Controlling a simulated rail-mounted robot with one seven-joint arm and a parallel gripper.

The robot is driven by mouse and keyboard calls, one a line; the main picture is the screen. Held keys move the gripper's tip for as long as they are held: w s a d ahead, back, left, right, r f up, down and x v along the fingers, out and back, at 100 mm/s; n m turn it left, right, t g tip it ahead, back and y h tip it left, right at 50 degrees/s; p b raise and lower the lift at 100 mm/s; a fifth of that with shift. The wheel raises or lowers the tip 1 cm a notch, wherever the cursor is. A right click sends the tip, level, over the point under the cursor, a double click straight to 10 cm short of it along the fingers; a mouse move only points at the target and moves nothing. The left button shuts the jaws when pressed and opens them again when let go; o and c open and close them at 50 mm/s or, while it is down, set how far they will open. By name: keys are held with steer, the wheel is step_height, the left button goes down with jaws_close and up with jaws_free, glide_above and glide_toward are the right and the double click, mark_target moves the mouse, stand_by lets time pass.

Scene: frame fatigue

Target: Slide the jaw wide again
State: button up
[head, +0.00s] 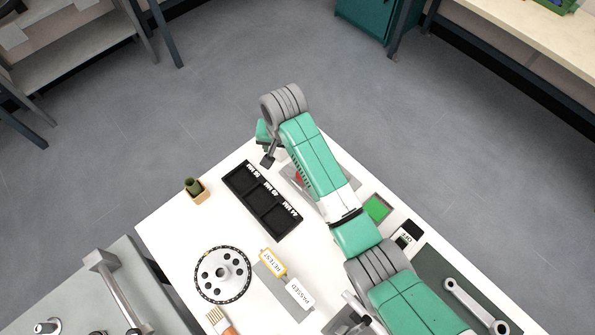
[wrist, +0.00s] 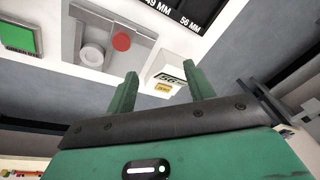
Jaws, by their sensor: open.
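My gripper (wrist: 160,69) is open and empty in the wrist view, with its two green fingers well apart. A small white gauge box (wrist: 172,70) with a digit display and a yellow ZERO button (wrist: 163,87) shows beyond and between the fingertips. To its left is a grey plate (wrist: 107,20) carrying a round grey part (wrist: 92,54) and a red knob (wrist: 121,41). I cannot tell which part is the sliding jaw or how wide it stands. In the head view the grey plate (head: 289,170) and red knob (head: 299,177) are partly hidden by my arm.
A black compartment tray (head: 247,193) with size labels lies left of my arm. A green screen (head: 377,209), a wheel with holes (head: 222,274), yellow RETEST (head: 272,262) and white PASSED (head: 299,293) tags, a cactus pot (head: 196,193) and a wrench (head: 472,305) surround it.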

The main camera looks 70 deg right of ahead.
steer(key=shift+m+g+y, duration=0.7)
steer(key=shift+g, duration=0.2)
steer(key=s+f, duration=0.1)
steer(key=s, duration=0.1)
steer(key=s+d+f, duration=0.1)
steer(key=f, duration=0.1)
steer(key=s+f, duration=0.2)
steer(key=shift+s+d, duration=0.35)
step_height(320, 180, down, 8)
steer(key=shift+w+r+b, duration=0.1)
steer(key=shift+r+b, duration=0.1)
steer(key=shift+b, duration=0.3)
